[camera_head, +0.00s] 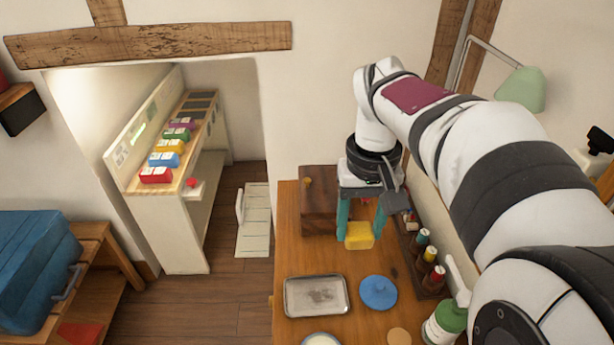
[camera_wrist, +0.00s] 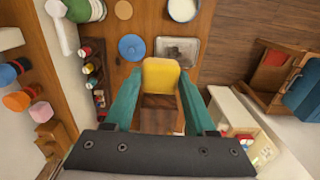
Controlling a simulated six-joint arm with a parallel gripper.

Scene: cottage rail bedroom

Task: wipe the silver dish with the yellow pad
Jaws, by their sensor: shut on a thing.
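The silver dish (camera_head: 316,296) is a shallow rectangular tray on the wooden table, with a dark smudge on its bottom. It also shows in the wrist view (camera_wrist: 191,61), behind the yellow pad. The yellow pad (camera_head: 359,236) is held between the teal fingers of my gripper (camera_head: 360,227). In the wrist view the pad (camera_wrist: 160,78) sits between the fingertips. My gripper is shut on the pad and is above the table, beyond the dish and apart from it.
A blue round lid (camera_head: 378,292) lies right of the dish. A rack of coloured spools (camera_head: 428,255) and a green-and-white bottle (camera_head: 445,322) line the table's right side. A wooden box (camera_head: 318,205) stands at the back left. A white bowl (camera_head: 321,340) is near the front.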

